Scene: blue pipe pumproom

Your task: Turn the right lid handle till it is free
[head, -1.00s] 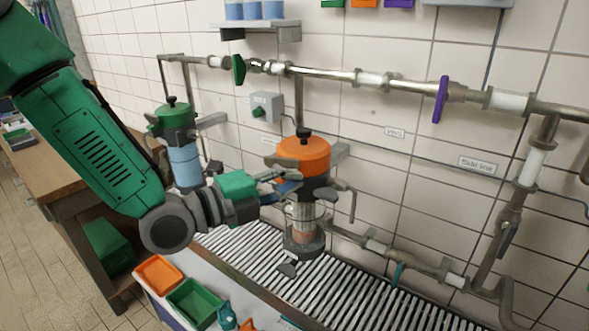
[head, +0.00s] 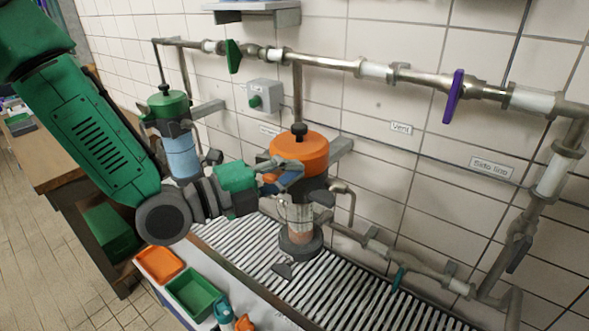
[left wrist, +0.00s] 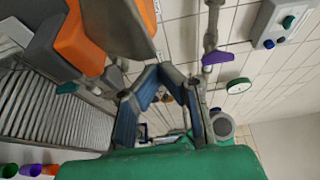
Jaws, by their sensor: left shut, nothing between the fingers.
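The right vessel has an orange lid (head: 302,152) with a black knob (head: 299,131) on top and a clear body (head: 300,218) below. Small dark grey lever-like parts (head: 320,198) sit under the lid; which one is the lid handle I cannot tell. My left gripper (head: 290,175) is at the front left of the lid, shut and empty, overlapping the lid's lower edge; contact is unclear. In the left wrist view its blue-padded fingers (left wrist: 158,72) come together beside a large grey part (left wrist: 122,25) and the orange lid (left wrist: 78,42). My right gripper is not in view.
A left vessel with a green lid (head: 168,104) stands behind my left arm. Pipes with a green valve handle (head: 234,56) and a purple one (head: 453,96) run along the tiled wall. A slatted grate (head: 345,290) lies below. Orange (head: 160,264) and green (head: 193,293) bins stand in front.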

